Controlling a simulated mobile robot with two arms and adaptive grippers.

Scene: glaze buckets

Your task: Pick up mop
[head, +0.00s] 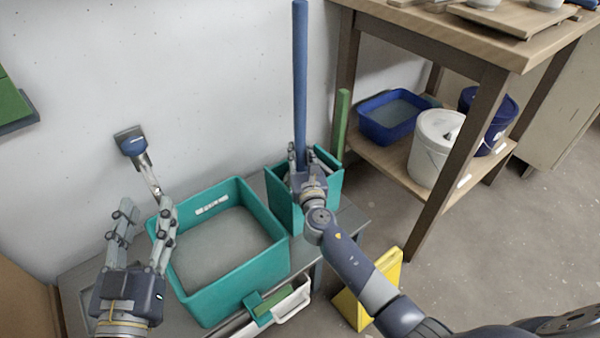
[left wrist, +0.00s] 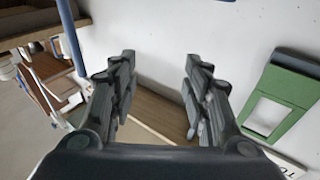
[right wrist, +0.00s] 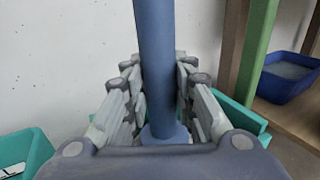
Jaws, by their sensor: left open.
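The mop's blue handle (head: 300,80) stands nearly upright in a teal bucket (head: 331,188) beside the wall. Its lower end is hidden inside the bucket. My right gripper (head: 303,158) is at the handle just above the bucket rim. In the right wrist view, the fingers lie close on both sides of the blue handle (right wrist: 155,60) and look shut on it. My left gripper (head: 143,208) is open and empty, left of the wide teal tub. The left wrist view shows a clear gap between its fingers (left wrist: 158,95).
A wide teal tub (head: 274,213) with grey contents stands on a low grey bench. A green pole (head: 342,125) rises behind the bucket. A wooden table (head: 435,35) at right holds a blue basin (head: 385,128) and white bucket (head: 425,165) underneath. A yellow object (head: 352,312) stands on the floor.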

